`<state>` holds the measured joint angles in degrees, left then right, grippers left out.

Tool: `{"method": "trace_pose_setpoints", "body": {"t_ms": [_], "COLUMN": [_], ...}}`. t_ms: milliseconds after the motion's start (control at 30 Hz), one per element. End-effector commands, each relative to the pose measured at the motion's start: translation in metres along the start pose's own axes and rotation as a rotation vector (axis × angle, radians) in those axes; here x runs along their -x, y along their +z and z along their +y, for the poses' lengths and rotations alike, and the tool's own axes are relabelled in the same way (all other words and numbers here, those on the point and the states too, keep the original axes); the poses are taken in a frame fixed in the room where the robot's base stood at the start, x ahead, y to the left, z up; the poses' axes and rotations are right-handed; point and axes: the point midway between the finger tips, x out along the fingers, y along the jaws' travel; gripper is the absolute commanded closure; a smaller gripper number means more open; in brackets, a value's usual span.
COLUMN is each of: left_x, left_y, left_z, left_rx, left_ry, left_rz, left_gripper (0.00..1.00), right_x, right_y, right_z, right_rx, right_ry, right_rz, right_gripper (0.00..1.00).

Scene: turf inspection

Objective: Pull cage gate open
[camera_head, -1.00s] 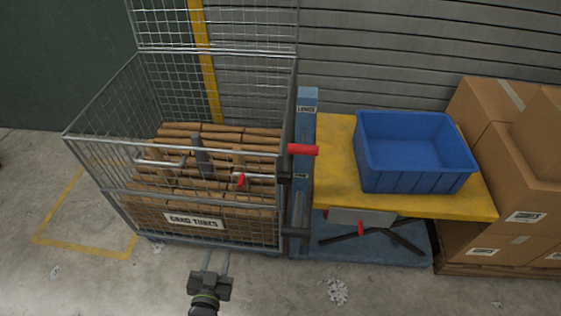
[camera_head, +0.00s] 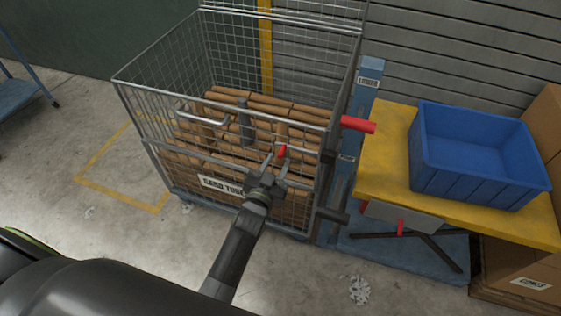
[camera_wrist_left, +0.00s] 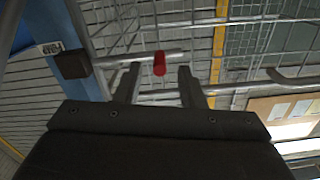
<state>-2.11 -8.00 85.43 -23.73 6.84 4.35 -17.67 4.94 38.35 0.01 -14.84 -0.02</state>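The wire cage (camera_head: 150,120) stands upright and holds stacked brown cardboard tubes (camera_head: 265,108). Its front gate carries a white label (camera_head: 221,188) and a silver U-shaped handle (camera_head: 200,116). A metal latch rod with a red knob (camera_head: 282,151) lies across the gate's right side, running to a dark block (camera_head: 328,157). My left gripper (camera_head: 278,162) is open at the gate front, its fingers around the knob's area. In the left wrist view, the red knob (camera_wrist_left: 159,63) shows between the spread fingertips; contact cannot be told. The gate looks closed. My right gripper is out of view.
A blue post (camera_head: 366,90) with a red lever (camera_head: 357,125) stands right of the cage. Beside it, a yellow lift table (camera_head: 385,170) bears a blue bin (camera_head: 470,183). Cardboard boxes (camera_head: 510,275) stand far right. Floor before the cage is clear apart from paper scraps (camera_head: 359,290).

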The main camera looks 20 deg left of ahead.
Motion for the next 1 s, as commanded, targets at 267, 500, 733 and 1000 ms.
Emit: {"method": "trace_pose_setpoints", "body": {"t_ms": [267, 500, 733, 1000], "left_x": [-0.031, -0.037, -0.037, -0.037], "left_y": [0.002, 0.000, 0.000, 0.000], "left_z": [0.000, 0.000, 0.000, 0.000], "left_rx": [-0.001, 0.000, 0.000, 0.000], "left_ry": [0.000, 0.000, 0.000, 0.000], "left_rz": [0.002, -0.001, -0.001, -0.001], "left_gripper": [0.64, 0.64, 0.69, 1.00], "right_x": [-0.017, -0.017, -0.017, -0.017], "right_y": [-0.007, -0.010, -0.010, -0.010], "right_z": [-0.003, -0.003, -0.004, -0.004], "right_rx": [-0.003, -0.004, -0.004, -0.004], "right_ry": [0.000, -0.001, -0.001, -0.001], "right_rz": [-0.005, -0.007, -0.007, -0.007], "right_gripper": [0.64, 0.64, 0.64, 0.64]}}
